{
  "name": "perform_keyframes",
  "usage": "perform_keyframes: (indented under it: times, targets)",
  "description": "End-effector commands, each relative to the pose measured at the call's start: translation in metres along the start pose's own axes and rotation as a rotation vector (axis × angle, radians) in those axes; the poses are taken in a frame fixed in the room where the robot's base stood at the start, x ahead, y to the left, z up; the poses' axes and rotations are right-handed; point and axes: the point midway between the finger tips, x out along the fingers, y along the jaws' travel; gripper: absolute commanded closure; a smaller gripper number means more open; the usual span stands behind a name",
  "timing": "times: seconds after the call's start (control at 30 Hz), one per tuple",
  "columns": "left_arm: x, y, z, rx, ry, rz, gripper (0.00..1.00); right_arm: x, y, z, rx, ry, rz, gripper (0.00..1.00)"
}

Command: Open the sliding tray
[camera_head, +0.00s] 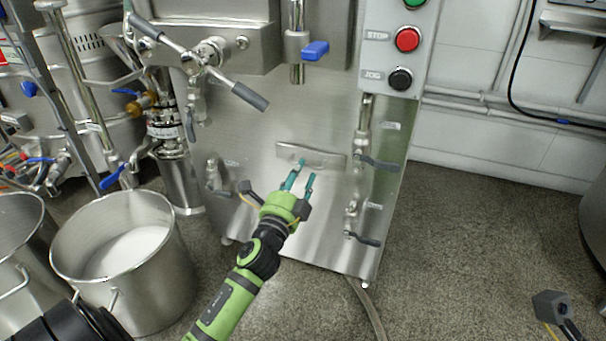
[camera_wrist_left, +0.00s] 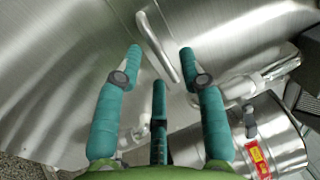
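A flat metal bar handle (camera_head: 318,158) sits on the brushed steel front (camera_head: 265,125) of the mill cabinet, below the control box. It is likely the sliding tray's handle; I cannot make out a separate tray edge. My left gripper (camera_head: 307,168), with teal fingers, is at the handle's lower edge. In the left wrist view the handle (camera_wrist_left: 155,45) shows as a bent bar between the spread fingertips of the left gripper (camera_wrist_left: 161,53). The fingers are open; gaps show beside the bar, and I cannot tell whether any finger touches it.
Valves with dark levers (camera_head: 378,163) stand right of the handle. Steel pots (camera_head: 165,290) stand at lower left.

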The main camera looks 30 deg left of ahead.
Motion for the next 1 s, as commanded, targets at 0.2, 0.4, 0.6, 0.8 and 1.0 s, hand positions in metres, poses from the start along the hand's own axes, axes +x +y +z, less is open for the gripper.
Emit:
perform_keyframes:
  times: [0.2,0.4,0.6,0.8,1.0]
  targets:
    - [0.02,0.001,0.0,-0.001,0.001,0.001,0.6,0.002,0.0,0.0,-0.002,0.017,-0.006,0.69]
    - [0.021,0.001,0.0,-0.002,0.0,0.002,0.6,0.003,0.0,0.0,-0.002,0.016,-0.007,0.69]
    - [0.021,0.001,0.0,-0.002,0.0,0.002,1.0,0.003,-0.001,0.0,-0.002,0.015,-0.007,0.69]
    - [0.021,0.001,0.0,-0.002,0.0,0.002,1.0,0.003,-0.001,0.0,-0.002,0.015,-0.007,0.69]
    - [0.016,0.001,0.0,-0.002,0.0,0.005,1.0,0.005,0.0,0.0,-0.002,0.017,-0.006,0.69]
